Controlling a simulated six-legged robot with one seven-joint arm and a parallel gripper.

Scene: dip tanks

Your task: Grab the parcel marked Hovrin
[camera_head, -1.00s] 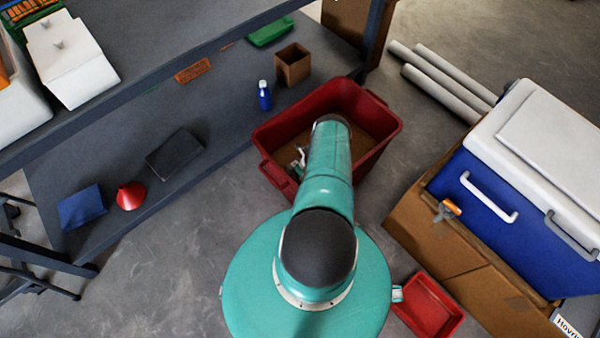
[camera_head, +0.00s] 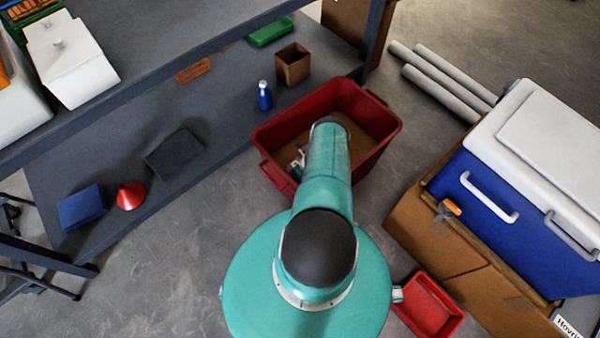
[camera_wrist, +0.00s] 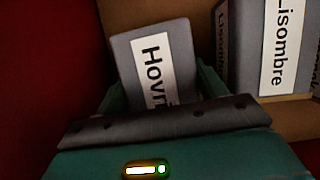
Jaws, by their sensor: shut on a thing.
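A grey parcel (camera_wrist: 128,62) with a white label reading "Hovr…" shows in the wrist view, the rest of its label hidden by my gripper. My gripper (camera_wrist: 160,95) is shut on this parcel, a teal finger on each side. A second grey parcel, marked "Lisombre" (camera_wrist: 282,45), stands to the right, apart from the fingers.
A blue cooler with a white lid (camera_head: 545,135) rests on brown boxes (camera_head: 440,245) at the right. A label starting "Hovri" (camera_head: 568,327) shows at the bottom right. A small red tray (camera_head: 428,305) lies near my base. A grey shelf unit (camera_head: 120,185) fills the left.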

